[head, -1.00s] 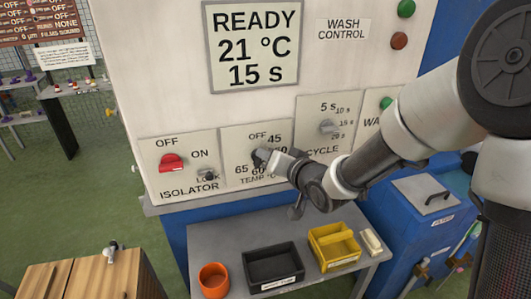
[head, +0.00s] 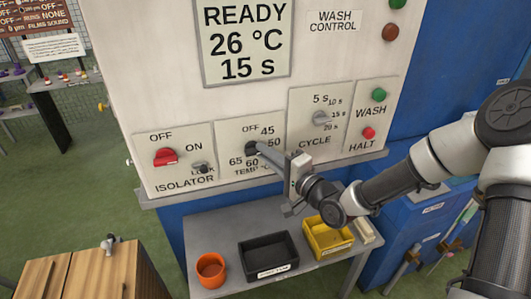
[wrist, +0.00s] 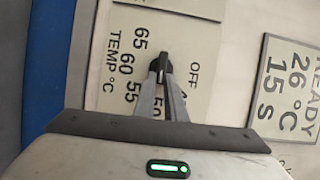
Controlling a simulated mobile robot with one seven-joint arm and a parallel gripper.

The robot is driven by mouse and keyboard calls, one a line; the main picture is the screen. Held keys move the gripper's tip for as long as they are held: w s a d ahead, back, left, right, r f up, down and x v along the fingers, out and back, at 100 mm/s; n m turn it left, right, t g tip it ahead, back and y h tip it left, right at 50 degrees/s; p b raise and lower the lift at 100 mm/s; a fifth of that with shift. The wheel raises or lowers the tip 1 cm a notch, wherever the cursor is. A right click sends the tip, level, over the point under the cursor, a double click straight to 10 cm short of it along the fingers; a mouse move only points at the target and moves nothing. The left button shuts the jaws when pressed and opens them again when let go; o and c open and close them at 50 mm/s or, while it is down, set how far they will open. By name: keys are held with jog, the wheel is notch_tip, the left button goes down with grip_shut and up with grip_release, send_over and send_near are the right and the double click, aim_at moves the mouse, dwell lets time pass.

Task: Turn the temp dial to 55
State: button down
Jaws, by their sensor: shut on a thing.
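The temp dial (head: 250,148) is a small dark knob on a cream plate marked OFF, 45, 50, 60 and 65 in the head view. It also shows in the wrist view (wrist: 160,65), where 55 is visible too. My gripper (head: 259,149) reaches it from the right, its fingers shut on the knob; in the wrist view the fingertips (wrist: 161,82) close on either side of it. Which mark the knob points to is hard to tell. The display (head: 246,40) reads READY, 26 °C, 15 s.
The red isolator switch (head: 165,157) is left of the dial, and the cycle knob (head: 321,118) is to the right. Below stand an orange cup (head: 211,268), a black tray (head: 268,256) and a yellow bin (head: 327,239) on a grey table (head: 212,235).

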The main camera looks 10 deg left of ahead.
jog(key=m+t+b, duration=0.1)
jog(key=m+b, duration=0.1)
jog(key=m, duration=0.1)
jog(key=f+m+t+y+b, duration=0.1)
jog(key=m, duration=0.2)
jog(key=m+t+b, duration=0.1)
jog(key=m+b, duration=0.1)
jog(key=m, duration=0.1)
jog(key=shift+s+a+f+m+t+b, duration=0.15)
jog(key=shift+a+f+m+t+b, duration=0.15)
jog(key=shift+a+t+b, duration=0.1)
jog(key=shift+r, duration=0.1)
jog(key=c, duration=1.8)
grip_release()
jog(key=shift+y, duration=0.3)
jog(key=shift+a+f, duration=0.15)
jog(key=shift+f, duration=0.05)
jog(key=b+v, duration=0.1)
jog(key=v, duration=1.6)
jog(key=shift+s+r+b, duration=0.15)
jog(key=shift+s+b, duration=0.1)
jog(key=shift+b, duration=0.05)
